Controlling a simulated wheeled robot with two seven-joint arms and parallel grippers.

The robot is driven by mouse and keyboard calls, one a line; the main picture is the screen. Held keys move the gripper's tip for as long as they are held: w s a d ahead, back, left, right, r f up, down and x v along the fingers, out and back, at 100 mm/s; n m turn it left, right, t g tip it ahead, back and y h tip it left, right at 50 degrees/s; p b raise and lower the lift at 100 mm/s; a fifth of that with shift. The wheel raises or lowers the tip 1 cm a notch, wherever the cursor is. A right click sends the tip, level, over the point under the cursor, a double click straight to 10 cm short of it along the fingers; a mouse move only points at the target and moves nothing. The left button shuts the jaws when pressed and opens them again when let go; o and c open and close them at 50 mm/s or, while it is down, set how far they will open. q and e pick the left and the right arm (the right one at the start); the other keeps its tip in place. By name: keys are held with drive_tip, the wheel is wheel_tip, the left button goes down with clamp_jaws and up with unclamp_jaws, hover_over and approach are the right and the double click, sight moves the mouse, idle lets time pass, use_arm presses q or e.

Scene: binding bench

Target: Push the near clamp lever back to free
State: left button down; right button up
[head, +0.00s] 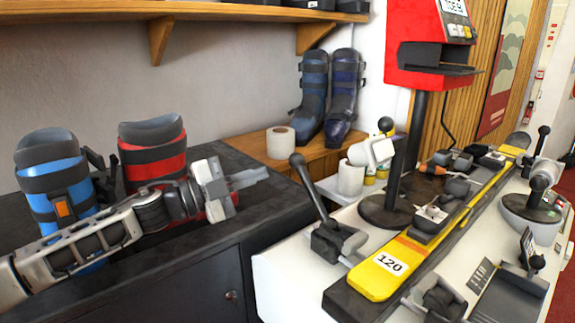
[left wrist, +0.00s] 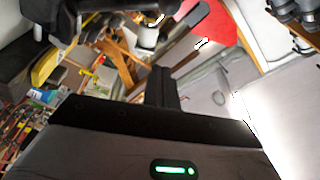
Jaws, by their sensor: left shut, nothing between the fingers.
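The near clamp lever (head: 310,190) is a black handle with a rounded knob. It rises from its black clamp base (head: 333,241) and leans up and to the left, beside the near end of the yellow ski (head: 395,267) marked 120. My left gripper (head: 262,175) is shut and empty. It is held in the air to the left of the lever's knob, apart from it, in front of the red boot. In the left wrist view, its closed dark fingers (left wrist: 161,86) show in the middle. My right gripper is not in view.
A blue boot (head: 55,185) and a red boot (head: 153,150) stand on the dark cabinet (head: 215,265) behind my left arm. A red device on a black post (head: 408,150) rises beyond the lever. Further clamps and a white bench (head: 285,280) surround the ski.

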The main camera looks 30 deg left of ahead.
sight(291, 165)
use_arm(q)
drive_tip(key=w+d+p, duration=0.2)
drive_tip(key=w, duration=0.8)
drive_tip(key=shift+f, duration=0.4)
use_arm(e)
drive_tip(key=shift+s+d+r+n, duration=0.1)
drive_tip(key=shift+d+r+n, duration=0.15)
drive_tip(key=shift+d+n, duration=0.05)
use_arm(q)
drive_tip(key=shift+w+a+f+n, duration=0.2)
drive_tip(key=shift+a+f+n, duration=0.25)
drive_tip(key=shift+a+n, duration=0.1)
drive_tip(key=shift+w+a+f+n, duration=0.2)
drive_tip(key=shift+a+f+n, duration=0.25)
drive_tip(key=shift+n, duration=0.1)
drive_tip(key=shift+a+f+n+t, duration=0.1)
drive_tip(key=shift+a+n+t, duration=0.05)
drive_tip(key=shift+n+t, duration=0.15)
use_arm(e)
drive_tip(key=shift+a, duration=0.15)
